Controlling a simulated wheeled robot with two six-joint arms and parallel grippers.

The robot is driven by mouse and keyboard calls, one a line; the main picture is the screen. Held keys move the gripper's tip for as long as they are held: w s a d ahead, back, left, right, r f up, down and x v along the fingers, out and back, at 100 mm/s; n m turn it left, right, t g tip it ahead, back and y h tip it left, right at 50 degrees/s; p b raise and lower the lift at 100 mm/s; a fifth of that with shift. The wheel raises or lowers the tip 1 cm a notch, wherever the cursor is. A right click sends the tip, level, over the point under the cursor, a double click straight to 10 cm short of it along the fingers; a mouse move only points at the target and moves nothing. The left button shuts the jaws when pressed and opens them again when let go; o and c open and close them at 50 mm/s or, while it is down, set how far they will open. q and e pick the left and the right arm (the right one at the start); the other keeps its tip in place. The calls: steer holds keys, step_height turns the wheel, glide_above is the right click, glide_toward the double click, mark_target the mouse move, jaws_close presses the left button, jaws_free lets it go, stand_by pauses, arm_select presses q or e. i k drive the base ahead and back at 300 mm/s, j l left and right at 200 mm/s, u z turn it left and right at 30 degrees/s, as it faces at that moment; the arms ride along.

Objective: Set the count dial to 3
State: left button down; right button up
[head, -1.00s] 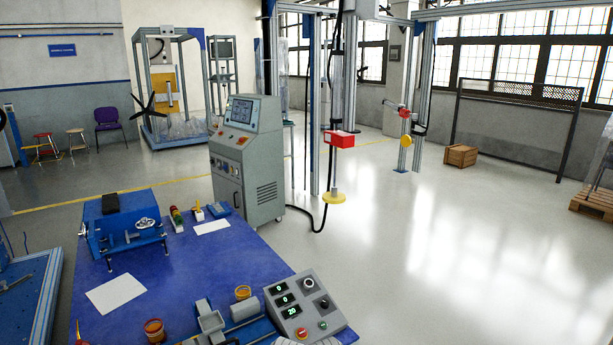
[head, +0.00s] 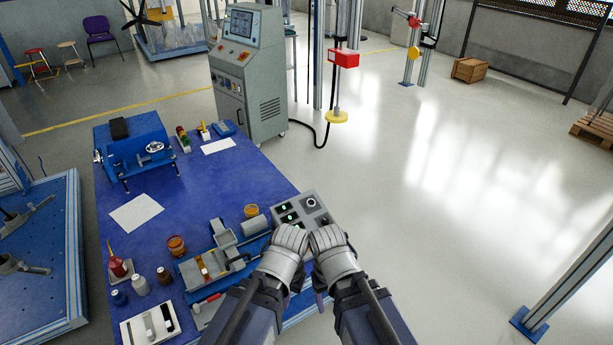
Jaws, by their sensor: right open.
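The grey control box (head: 301,200) sits at the right edge of the blue table, with small green-lit displays on its left. A round dial (head: 310,201) shows near its upper right, and a second dark knob lies just below it. I cannot tell which is the count dial or read its setting. My left gripper (head: 291,240) and right gripper (head: 325,238) are side by side over the box's near part and hide its lower buttons. The right one is open with nothing seen in it. The left one's jaws cannot be made out. Contact with the box is unclear.
The blue table (head: 195,210) holds a grey-blue fixture (head: 225,250) left of the grippers, orange-rimmed cups, bottles and a white tray (head: 150,325). A blue machine (head: 140,155) stands at its far end. A grey cabinet (head: 250,75) stands behind. Open floor lies right.

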mark_target(310, 203)
steer(key=i+z, duration=0.2)
steer(key=i, duration=0.3)
steer(key=i+j+z, duration=0.2)
steer(key=i, duration=0.3)
